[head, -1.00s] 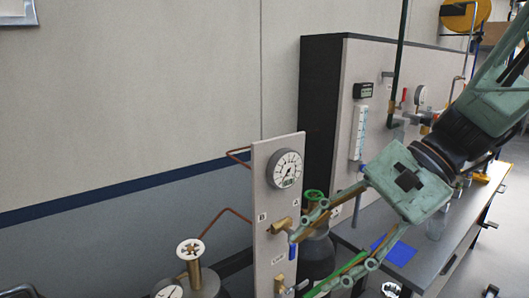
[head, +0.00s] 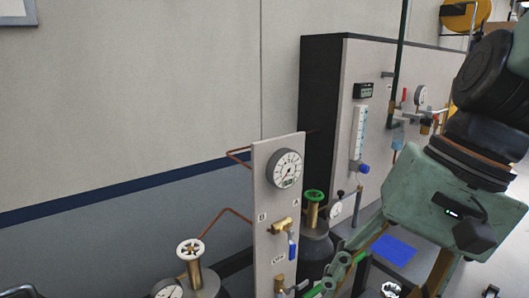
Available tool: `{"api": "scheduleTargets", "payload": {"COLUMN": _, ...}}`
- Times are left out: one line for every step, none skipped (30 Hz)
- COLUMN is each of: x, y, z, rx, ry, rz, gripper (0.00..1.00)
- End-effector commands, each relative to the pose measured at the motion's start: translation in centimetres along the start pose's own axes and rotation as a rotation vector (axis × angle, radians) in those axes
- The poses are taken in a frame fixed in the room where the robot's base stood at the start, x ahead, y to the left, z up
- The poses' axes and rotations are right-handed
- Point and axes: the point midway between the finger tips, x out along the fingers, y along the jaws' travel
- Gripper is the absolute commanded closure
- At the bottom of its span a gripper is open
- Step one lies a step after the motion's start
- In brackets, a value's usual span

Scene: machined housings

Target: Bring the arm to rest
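My gripper (head: 388,278) hangs from the green end of my arm at the lower right of the head view and points down and to the left. Its two finger linkages stand wide apart, with nothing seen held between them. The fingertips run toward or past the bottom edge, so they are partly hidden. The near linkage passes in front of the bench, to the right of the gauge panel (head: 266,205).
The gauge panel carries a round dial (head: 285,168) and a brass valve with a blue lever (head: 292,245). Gas cylinders with a white handwheel (head: 190,249) and a green handwheel (head: 314,195) stand beside it. A blue sheet (head: 394,250) lies on the bench.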

Motion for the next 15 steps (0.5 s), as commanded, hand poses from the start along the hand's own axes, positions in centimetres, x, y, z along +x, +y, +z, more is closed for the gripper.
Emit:
{"api": "scheduleTargets", "payload": {"x": -0.2, "y": 0.3, "z": 0.3, "rx": -0.026, "ry": 0.02, "rz": 0.013, "gripper": 0.5}}
{"api": "scheduleTargets", "payload": {"x": -0.4, "y": 0.6, "z": 0.4, "rx": -0.041, "ry": 0.031, "rz": 0.022, "gripper": 0.5}}
{"api": "scheduleTargets", "payload": {"x": -0.5, "y": 0.9, "z": 0.6, "rx": -0.061, "ry": 0.046, "rz": 0.033, "gripper": 0.5}}
{"api": "scheduleTargets", "payload": {"x": -0.6, "y": 1.2, "z": 0.7, "rx": -0.076, "ry": 0.057, "rz": 0.042, "gripper": 0.5}}
{"api": "scheduleTargets", "payload": {"x": -0.8, "y": 1.4, "z": 0.8, "rx": -0.091, "ry": 0.068, "rz": 0.051, "gripper": 0.5}}
{"api": "scheduleTargets", "payload": {"x": -0.9, "y": 1.8, "z": 1.0, "rx": -0.11, "ry": 0.082, "rz": 0.062, "gripper": 0.5}}
{"api": "scheduleTargets", "payload": {"x": -1.1, "y": 2.0, "z": 1.1, "rx": -0.124, "ry": 0.093, "rz": 0.071, "gripper": 0.5}}
{"api": "scheduleTargets", "payload": {"x": -1.2, "y": 2.2, "z": 1.2, "rx": -0.139, "ry": 0.105, "rz": 0.079, "gripper": 0.5}}
{"api": "scheduleTargets", "payload": {"x": -1.4, "y": 2.5, "z": 1.2, "rx": -0.158, "ry": 0.121, "rz": 0.09, "gripper": 0.5}}
{"api": "scheduleTargets", "payload": {"x": -1.6, "y": 2.7, "z": 1.3, "rx": -0.173, "ry": 0.132, "rz": 0.098, "gripper": 0.5}}
{"api": "scheduleTargets", "payload": {"x": -1.7, "y": 3.0, "z": 1.4, "rx": -0.188, "ry": 0.144, "rz": 0.107, "gripper": 0.5}}
{"api": "scheduleTargets", "payload": {"x": -1.9, "y": 3.3, "z": 1.5, "rx": -0.207, "ry": 0.159, "rz": 0.118, "gripper": 0.5}}
{"api": "scheduleTargets", "payload": {"x": -2.1, "y": 3.5, "z": 1.6, "rx": -0.221, "ry": 0.17, "rz": 0.126, "gripper": 0.5}}
{"api": "scheduleTargets", "payload": {"x": -2.3, "y": 3.7, "z": 1.6, "rx": -0.236, "ry": 0.182, "rz": 0.134, "gripper": 0.5}}
{"api": "scheduleTargets", "payload": {"x": -2.5, "y": 4.0, "z": 1.7, "rx": -0.255, "ry": 0.198, "rz": 0.145, "gripper": 0.5}}
